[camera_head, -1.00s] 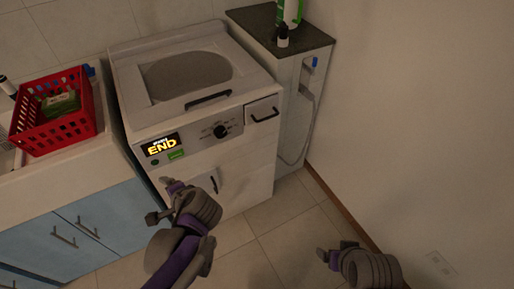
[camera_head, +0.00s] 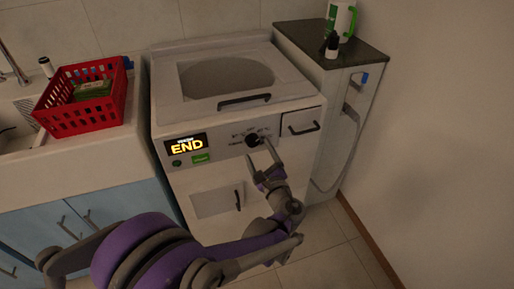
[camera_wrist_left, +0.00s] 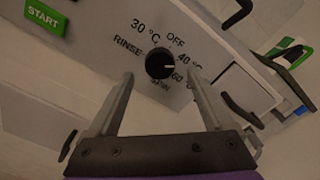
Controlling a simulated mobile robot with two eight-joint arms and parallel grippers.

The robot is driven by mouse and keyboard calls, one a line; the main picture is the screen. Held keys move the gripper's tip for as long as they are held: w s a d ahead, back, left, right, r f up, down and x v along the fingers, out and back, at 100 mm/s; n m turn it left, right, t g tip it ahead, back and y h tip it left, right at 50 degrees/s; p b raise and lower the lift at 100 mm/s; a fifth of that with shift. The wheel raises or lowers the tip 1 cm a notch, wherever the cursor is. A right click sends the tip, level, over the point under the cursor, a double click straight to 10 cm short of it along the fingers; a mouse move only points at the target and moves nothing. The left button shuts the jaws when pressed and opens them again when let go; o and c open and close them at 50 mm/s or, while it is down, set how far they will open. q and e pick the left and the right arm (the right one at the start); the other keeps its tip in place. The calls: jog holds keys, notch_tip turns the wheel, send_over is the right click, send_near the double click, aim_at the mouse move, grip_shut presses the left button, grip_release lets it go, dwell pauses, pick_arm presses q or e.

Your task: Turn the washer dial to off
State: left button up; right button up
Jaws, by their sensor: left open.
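The washer (camera_head: 215,180) has a black round dial (camera_head: 252,139) on its front panel, right of a lit display reading END. In the left wrist view the dial (camera_wrist_left: 160,64) is ringed by OFF, 30 °C, 40 °C, 60, SPIN and RINSE. Its white mark points right, roughly between 40 and 60; OFF is at upper right. My left gripper (camera_head: 259,154) is open in front of the dial. In the wrist view its fingers (camera_wrist_left: 160,80) stand either side of the dial, tips near its lower part; I cannot tell whether they touch. My right gripper is not in view.
A green START button (camera_wrist_left: 44,18) lies left of the dial. A drawer handle (camera_head: 304,129) is right of it, and a lid handle (camera_head: 244,100) above. A red basket (camera_head: 83,118) stands on the left counter. A dark-topped cabinet (camera_head: 350,50) borders the washer's right side.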

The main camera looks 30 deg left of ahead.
aim_at(254, 143)
pick_arm(q)
jog(key=shift+x, duration=1.65)
grip_shut()
jog(key=shift+n, duration=0.4)
jog(key=n+p, duration=0.1)
jog(key=n, duration=0.3)
jog(key=shift+r+n, duration=0.1)
jog(key=shift+n, duration=0.2)
jog(key=shift+n+p, duration=0.75)
jog(key=shift+n, duration=1.45)
